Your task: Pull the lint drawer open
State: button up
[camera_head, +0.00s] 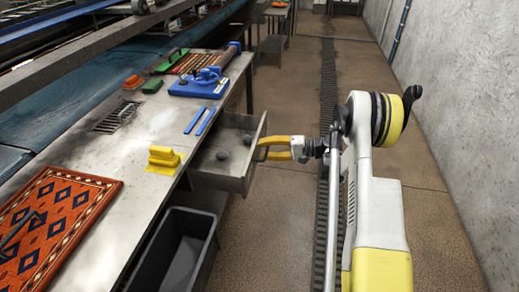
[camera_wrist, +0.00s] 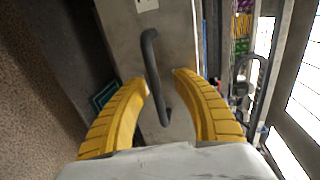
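The lint drawer (camera_head: 222,183) stands pulled out from under the steel bench in the head view, with two dark grey lumps (camera_head: 223,155) inside. In the wrist view the drawer's grey front (camera_wrist: 126,38) fills the middle and carries a dark bar handle (camera_wrist: 152,62). My gripper (camera_head: 261,150) is at the drawer front in the head view. In the wrist view its two yellow fingers (camera_wrist: 162,82) are spread apart, one on each side of the handle, with gaps visible. I cannot tell whether either finger touches the front. The handle is hidden in the head view.
The bench (camera_head: 150,125) holds a patterned rug (camera_head: 60,215), a yellow block (camera_head: 163,159), blue strips (camera_head: 199,121) and a blue tool (camera_head: 200,84). The floor to the right is clear up to the wall (camera_head: 470,120).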

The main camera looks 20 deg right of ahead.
jog(key=v, duration=1.1)
jog(key=shift+s+d, duration=0.25)
jog(key=shift+d, duration=0.1)
jog(key=s+a+r+n+g+h, duration=0.1)
jog(key=a+r+g+h, duration=0.15)
jog(key=a+r, duration=0.5)
jog(key=s+a+r+g+h, duration=0.1)
jog(key=s+a+r+h, duration=0.15)
jog(key=a+r, duration=0.5)
jog(key=s+a+n+h, duration=0.3)
jog(key=s+a, duration=0.1)
jog(key=s, duration=0.7)
jog(key=s+a+r+n+t+h, duration=0.1)
jog(key=s+a+n+h, duration=0.2)
jog(key=s, duration=0.8)
jog(key=shift+a+r+h, duration=0.25)
jog(key=shift+a+h, duration=0.4)
jog(key=shift+h, duration=0.15)
